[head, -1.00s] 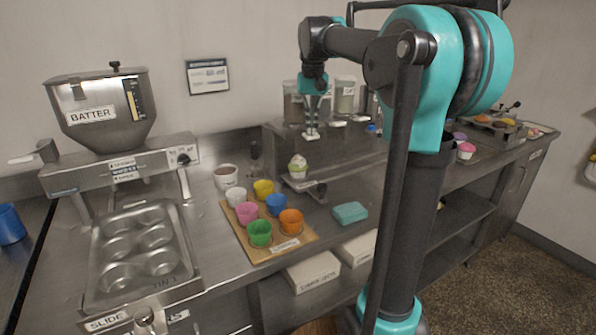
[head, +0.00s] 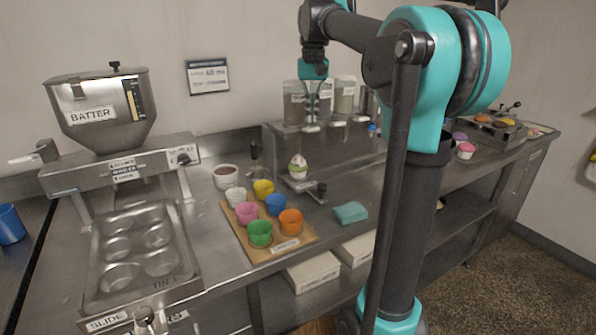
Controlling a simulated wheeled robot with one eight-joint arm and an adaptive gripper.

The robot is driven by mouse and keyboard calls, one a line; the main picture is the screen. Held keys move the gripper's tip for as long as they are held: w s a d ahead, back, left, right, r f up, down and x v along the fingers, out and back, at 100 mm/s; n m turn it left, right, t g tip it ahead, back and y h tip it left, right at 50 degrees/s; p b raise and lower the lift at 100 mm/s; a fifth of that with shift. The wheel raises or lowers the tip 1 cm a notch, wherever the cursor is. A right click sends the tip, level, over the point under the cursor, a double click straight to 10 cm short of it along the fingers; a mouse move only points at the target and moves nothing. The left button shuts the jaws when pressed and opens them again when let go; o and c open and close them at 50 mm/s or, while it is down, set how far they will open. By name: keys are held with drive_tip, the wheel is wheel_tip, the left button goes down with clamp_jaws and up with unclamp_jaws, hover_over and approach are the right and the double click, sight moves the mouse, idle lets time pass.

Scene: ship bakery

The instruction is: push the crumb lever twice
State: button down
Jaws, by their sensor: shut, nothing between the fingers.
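A row of clear dispenser canisters (head: 294,105) stands on a raised steel ledge at the back, with small pale levers below. My gripper (head: 312,117) points down in front of the left canisters, shut and empty, just above the leftmost pale lever (head: 311,128). I cannot tell whether it touches the lever. The canister labels are too small to read, so I cannot confirm which one is crumb. A cupcake (head: 298,168) with a pale top and green-edged wrapper sits on a small stand below the left lever; its top looks speckled.
A board (head: 262,250) with several coloured cups lies left of the cupcake. A teal cloth (head: 350,212) lies to the right. The batter hopper (head: 103,112) and muffin tin (head: 112,290) stand at the left. My arm hides part of the counter.

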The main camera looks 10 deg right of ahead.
sight(312, 128)
drive_tip(key=shift+f, duration=0.1)
idle(0.5)
drive_tip(key=shift+f, duration=1.9)
drive_tip(key=shift+r, duration=2)
drive_tip(key=shift+r, duration=0.1)
wheel_tip(312, 128, up, 6)
drive_tip(key=shift+f, duration=0.1)
